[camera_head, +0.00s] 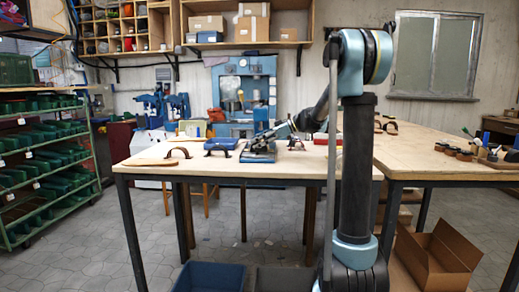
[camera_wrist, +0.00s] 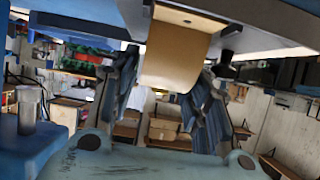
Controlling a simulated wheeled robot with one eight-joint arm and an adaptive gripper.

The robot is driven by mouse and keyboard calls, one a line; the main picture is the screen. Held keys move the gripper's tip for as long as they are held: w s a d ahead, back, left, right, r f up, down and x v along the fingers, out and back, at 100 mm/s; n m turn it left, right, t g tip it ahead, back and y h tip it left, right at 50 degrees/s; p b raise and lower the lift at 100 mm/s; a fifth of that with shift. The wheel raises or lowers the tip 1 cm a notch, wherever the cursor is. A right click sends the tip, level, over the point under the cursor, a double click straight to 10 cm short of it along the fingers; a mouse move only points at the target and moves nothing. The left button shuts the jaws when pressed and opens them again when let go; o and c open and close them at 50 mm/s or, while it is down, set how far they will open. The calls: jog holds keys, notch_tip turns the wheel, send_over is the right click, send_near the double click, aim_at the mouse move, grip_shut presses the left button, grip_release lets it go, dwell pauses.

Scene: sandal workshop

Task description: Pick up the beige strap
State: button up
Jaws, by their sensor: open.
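My gripper (camera_head: 262,146) reaches left and down over the wooden worktable in the head view, low beside a blue metal fixture. In the wrist view my gripper (camera_wrist: 172,72) has its two dark fingers spread wide. A flat tan piece with a small dark hole (camera_wrist: 170,52) shows between the fingertips; I cannot tell if it is the beige strap or whether the fingers touch it. I cannot pick out a clearly beige strap in the head view. An arched dark brown strap (camera_head: 178,153) stands on the table's left part.
The worktable (camera_head: 150,168) also holds a blue block (camera_head: 221,144) and a brown strap (camera_head: 296,143) right of my gripper. A second table (camera_head: 430,150) stands at the right, with small pots. A green rack (camera_head: 90,150) is at the left. An open carton (camera_head: 440,255) lies on the floor.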

jog(key=c, duration=0.7)
jog(key=shift+r, duration=0.1)
